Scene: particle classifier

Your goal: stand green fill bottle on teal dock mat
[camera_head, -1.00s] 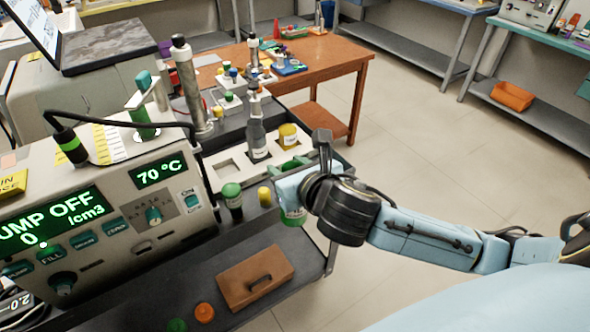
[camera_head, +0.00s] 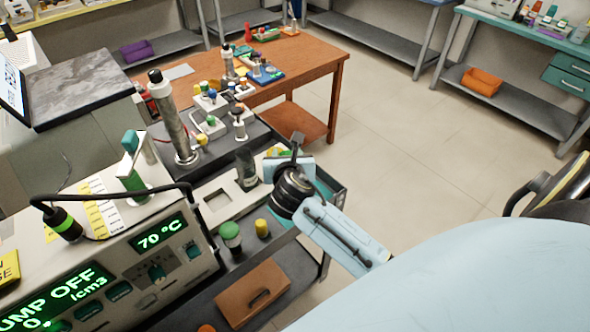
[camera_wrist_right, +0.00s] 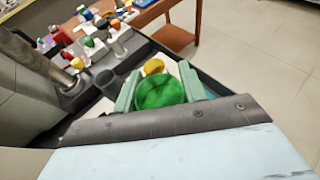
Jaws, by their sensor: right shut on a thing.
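The green fill bottle shows only as a round green top (camera_wrist_right: 160,92) in the right wrist view, between the two pale green fingers of my right gripper (camera_wrist_right: 158,88). The gripper is shut on it. In the head view my right gripper (camera_head: 296,164) is over the right side of the bench, and the bottle is hidden behind it. A teal patch (camera_head: 322,188) shows beside the gripper at the bench's right edge; I cannot tell whether it is the dock mat. My left gripper is not in view.
A white rack (camera_head: 222,204) with a dark bottle (camera_head: 246,170) stands left of the gripper. A green-lidded jar (camera_head: 231,236) and a yellow-capped vial (camera_head: 262,228) stand nearer. The pump console (camera_head: 120,285) is at lower left. Open floor lies right.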

